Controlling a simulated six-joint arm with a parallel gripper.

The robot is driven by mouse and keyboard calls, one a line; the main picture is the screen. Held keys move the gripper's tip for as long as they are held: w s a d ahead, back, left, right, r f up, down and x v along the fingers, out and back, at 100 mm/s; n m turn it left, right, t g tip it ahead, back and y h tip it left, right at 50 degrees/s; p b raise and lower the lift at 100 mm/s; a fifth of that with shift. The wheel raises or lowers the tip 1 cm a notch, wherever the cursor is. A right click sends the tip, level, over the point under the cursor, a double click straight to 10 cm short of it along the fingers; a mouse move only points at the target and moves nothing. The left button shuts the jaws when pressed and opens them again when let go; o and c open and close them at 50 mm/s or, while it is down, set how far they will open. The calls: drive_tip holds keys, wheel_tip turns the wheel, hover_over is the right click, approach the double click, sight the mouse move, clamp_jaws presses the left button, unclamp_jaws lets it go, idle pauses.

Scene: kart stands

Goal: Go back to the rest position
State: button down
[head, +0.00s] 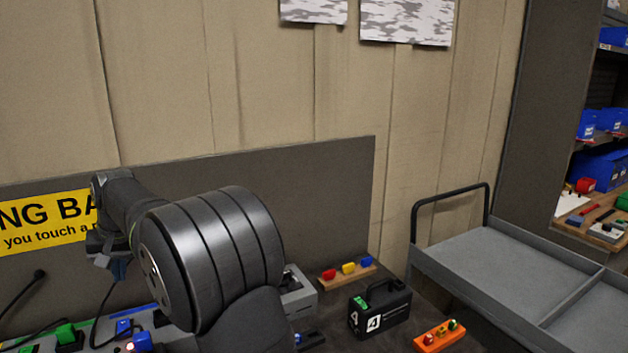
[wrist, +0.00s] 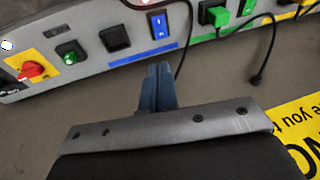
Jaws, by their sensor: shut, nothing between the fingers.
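My gripper (wrist: 157,84) is shut and empty, its blue-grey fingers together just in front of the grey switch panel (wrist: 190,52) in the wrist view. The blue rocker switch (wrist: 159,27) lies just beyond the fingertips. A black switch (wrist: 115,38), a lit green button (wrist: 69,56) and a red knob (wrist: 32,70) on a yellow plate are to its left. In the head view my gripper (head: 119,268) shows small at the left, partly hidden by my large dark arm link. That link also covers part of the bench.
Green plugs (wrist: 216,15) with a hanging black cable are near my gripper. A yellow sign (head: 45,222) is on the grey back board (head: 310,190). A black case (head: 383,312), a wooden block (head: 347,276) and an orange block (head: 439,337) stand right of my arm. A grey cart (head: 500,262) is farther right.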

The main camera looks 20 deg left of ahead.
drive_tip(key=shift+x, duration=2.4)
drive_tip(key=shift+d, duration=0.1)
drive_tip(key=c, duration=0.8)
unclamp_jaws()
drive_tip(key=o, duration=0.3)
drive_tip(key=shift+r, duration=0.1)
drive_tip(key=o, duration=0.5)
drive_tip(key=s+d+r+n+h, duration=0.1)
drive_tip(key=s+d+r+n, duration=0.2)
drive_tip(key=n, duration=0.3)
drive_tip(key=shift+s+d+r+n, duration=0.3)
drive_tip(key=shift+s+d+r, duration=0.1)
drive_tip(key=shift+d, duration=0.4)
drive_tip(key=s+d+r+n+h, duration=0.2)
drive_tip(key=s+d+r+n, duration=0.3)
drive_tip(key=d+n, duration=0.45)
drive_tip(key=shift+n, duration=0.65)
drive_tip(key=f, duration=0.6)
drive_tip(key=a+f, duration=0.1)
drive_tip(key=f, duration=0.2)
drive_tip(key=shift+s+f, duration=0.1)
drive_tip(key=shift+f, duration=0.1)
